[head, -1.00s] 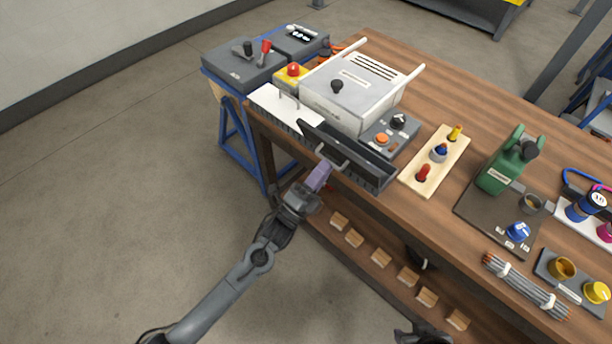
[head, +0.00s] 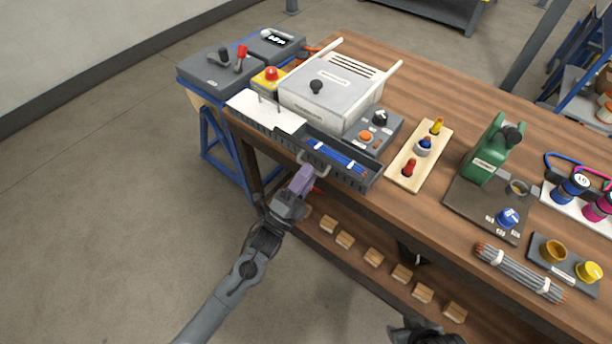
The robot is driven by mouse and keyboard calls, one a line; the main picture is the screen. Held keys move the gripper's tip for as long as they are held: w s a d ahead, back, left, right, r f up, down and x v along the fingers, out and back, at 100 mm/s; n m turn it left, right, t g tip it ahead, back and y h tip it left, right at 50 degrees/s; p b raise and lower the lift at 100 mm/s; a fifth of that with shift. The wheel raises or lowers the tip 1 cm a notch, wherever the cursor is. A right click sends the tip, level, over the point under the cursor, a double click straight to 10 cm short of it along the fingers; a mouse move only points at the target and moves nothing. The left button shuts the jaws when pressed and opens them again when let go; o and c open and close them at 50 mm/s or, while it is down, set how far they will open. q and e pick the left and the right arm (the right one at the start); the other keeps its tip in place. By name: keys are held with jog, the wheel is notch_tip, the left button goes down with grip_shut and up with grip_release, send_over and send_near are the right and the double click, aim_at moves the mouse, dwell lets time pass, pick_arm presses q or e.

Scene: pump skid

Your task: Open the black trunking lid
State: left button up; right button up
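The black trunking (head: 366,181) runs along the table's front left edge. Its right section is uncovered, and blue cables (head: 338,157) show inside. The black lid is folded outward and down along the front side; I see little of it apart from its pale U-shaped handle (head: 316,157). My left gripper (head: 310,168), with purple fingers, is at this handle and appears shut on it. My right gripper (head: 426,334) is a dark shape cut off by the bottom edge, and its fingers cannot be made out.
A grey-white box (head: 332,86) and a switch panel (head: 374,131) stand close behind. A peg board (head: 419,155) is to the right. Floor in front is clear.

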pick_arm(q)
jog(key=shift+s, duration=0.15)
jog(key=p+v, duration=0.1)
jog(key=v, duration=0.9)
jog(key=shift+s+a+f, duration=0.15)
jog(key=shift+s+a, duration=0.05)
jog(key=shift+a, duration=0.05)
jog(key=shift+f+p, duration=0.1)
jog(key=shift+p, duration=0.2)
